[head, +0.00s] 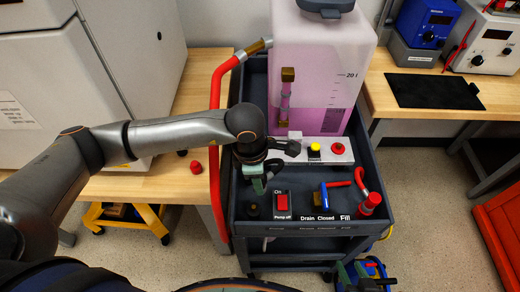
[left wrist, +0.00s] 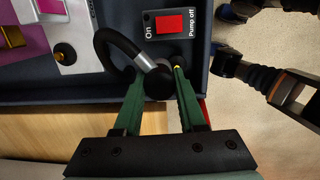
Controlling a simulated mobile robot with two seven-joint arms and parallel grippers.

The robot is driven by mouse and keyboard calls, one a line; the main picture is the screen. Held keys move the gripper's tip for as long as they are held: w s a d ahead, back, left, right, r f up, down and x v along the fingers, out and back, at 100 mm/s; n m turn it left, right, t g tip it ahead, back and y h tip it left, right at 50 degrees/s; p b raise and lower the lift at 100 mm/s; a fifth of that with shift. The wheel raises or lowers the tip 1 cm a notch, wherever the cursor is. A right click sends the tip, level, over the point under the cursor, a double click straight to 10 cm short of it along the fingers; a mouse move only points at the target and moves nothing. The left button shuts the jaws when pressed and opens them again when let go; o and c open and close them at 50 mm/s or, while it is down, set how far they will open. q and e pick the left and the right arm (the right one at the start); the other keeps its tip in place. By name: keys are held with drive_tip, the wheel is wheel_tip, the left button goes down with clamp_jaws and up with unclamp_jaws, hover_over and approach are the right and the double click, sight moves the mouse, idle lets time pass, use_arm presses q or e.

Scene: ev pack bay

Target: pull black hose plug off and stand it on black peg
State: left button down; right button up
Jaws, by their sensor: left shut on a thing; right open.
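My left gripper (head: 258,187) is shut on the black hose plug (left wrist: 158,84), which sits between its green fingers (left wrist: 155,90). A silver collar joins the plug to a curved black hose (left wrist: 118,38). In the head view the gripper is over the left side of the cart, and a dark round port (head: 252,210) shows just below it, so the plug looks raised off it. The black peg (left wrist: 65,53) stands on a pale rack, beyond the hose in the left wrist view. My right gripper (head: 366,275) is open and empty, low at the front.
The cart (head: 240,235) carries a pink-filled tank (head: 330,75), a red pump switch (head: 283,201), a blue drain valve (head: 324,195) and a red fill plug (head: 370,203). Yellow (head: 314,149) and red (head: 338,148) pegs stand on the rack. A red hose (head: 214,150) hangs along the left side.

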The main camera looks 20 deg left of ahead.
use_arm(q)
drive_tip(key=s+r+m, duration=0.1)
drive_tip(key=s, duration=0.1)
drive_tip(key=b, duration=0.2)
hover_over(254, 207)
drive_tip(key=shift+g, duration=0.3)
wheel_tip(254, 207, down, 5)
drive_tip(key=shift+a+r, duration=0.15)
drive_tip(key=shift+r, duration=0.05)
drive_tip(key=shift+f+b, duration=0.5)
drive_tip(key=shift+f, duration=0.1)
use_arm(e)
drive_tip(key=shift+s+a+f, duration=0.1)
drive_tip(key=shift+s+f, duration=0.1)
drive_tip(key=shift+f, duration=0.55)
drive_tip(key=shift+s+f, duration=0.2)
drive_tip(key=shift+f, duration=0.55)
use_arm(q)
drive_tip(key=shift+b, duration=0.4)
use_arm(e)
drive_tip(key=shift+f, duration=0.4)
use_arm(q)
drive_tip(key=shift+f+b, duration=0.6)
use_arm(e)
drive_tip(key=shift+f, duration=0.6)
use_arm(q)
drive_tip(key=c, duration=0.8)
unclamp_jaws()
drive_tip(key=shift+o, duration=0.2)
